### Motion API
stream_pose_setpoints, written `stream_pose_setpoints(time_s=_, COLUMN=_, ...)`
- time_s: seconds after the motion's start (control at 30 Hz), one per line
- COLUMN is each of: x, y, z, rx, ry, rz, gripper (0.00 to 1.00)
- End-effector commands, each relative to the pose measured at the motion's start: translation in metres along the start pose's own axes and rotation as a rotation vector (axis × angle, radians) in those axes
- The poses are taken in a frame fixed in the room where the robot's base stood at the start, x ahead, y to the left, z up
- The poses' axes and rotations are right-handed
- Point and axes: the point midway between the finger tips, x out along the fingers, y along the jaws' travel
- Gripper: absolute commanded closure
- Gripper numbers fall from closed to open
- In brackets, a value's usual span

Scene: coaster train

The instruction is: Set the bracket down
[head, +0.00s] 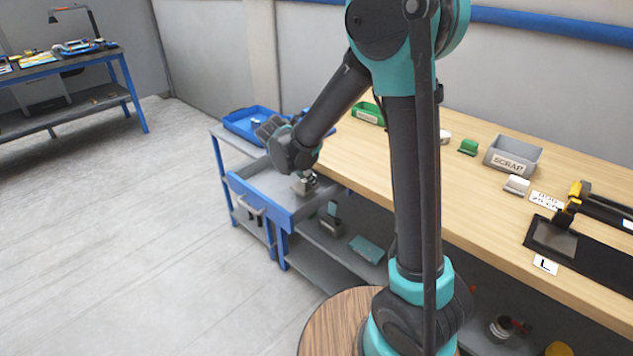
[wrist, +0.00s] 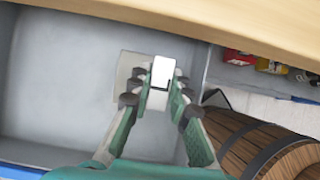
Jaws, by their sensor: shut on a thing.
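The bracket (head: 304,184) is a small grey metal piece inside the open drawer (head: 262,205), which has a grey interior and a blue front. In the wrist view the bracket (wrist: 130,72) shows a flat plate and a bright upright part, over the drawer's grey floor (wrist: 60,80). My gripper (wrist: 157,100) reaches down with its two green fingers with dark tips on either side of the bracket's upright part, shut on it. In the head view my gripper (head: 301,174) is partly hidden by my wrist. I cannot tell whether the bracket touches the drawer floor.
The wooden workbench (head: 480,215) stands right beside the drawer, and its edge overhangs close by in the wrist view. A blue tray (head: 245,122) lies behind the drawer. A grey SCRAP bin (head: 513,155) stands on the bench. The drawer floor left of the bracket is clear.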

Motion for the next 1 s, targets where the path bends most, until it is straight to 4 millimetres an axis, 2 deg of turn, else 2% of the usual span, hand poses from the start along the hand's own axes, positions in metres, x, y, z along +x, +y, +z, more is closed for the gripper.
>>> stream_pose_setpoints(time_s=0.2, x=0.024, y=0.0, z=0.016, rx=0.004, ry=-0.001, rz=-0.002, gripper=1.0)
stream_pose_setpoints(time_s=0.33, x=0.04, y=0.0, z=0.019, rx=0.001, ry=-0.001, rz=-0.001, gripper=1.0)
stream_pose_setpoints(time_s=0.7, x=0.043, y=0.0, z=0.018, rx=0.0, ry=0.0, rz=0.0, gripper=1.0)
stream_pose_setpoints(time_s=0.73, x=0.044, y=0.0, z=0.018, rx=0.0, ry=0.0, rz=0.0, gripper=0.81)
stream_pose_setpoints(time_s=0.8, x=0.044, y=0.0, z=0.018, rx=0.0, ry=0.0, rz=0.0, gripper=0.72)
stream_pose_setpoints(time_s=0.9, x=0.043, y=0.0, z=0.018, rx=0.0, ry=0.0, rz=0.0, gripper=0.61)
stream_pose_setpoints(time_s=1.0, x=0.043, y=0.0, z=0.018, rx=0.0, ry=0.0, rz=0.0, gripper=0.61)
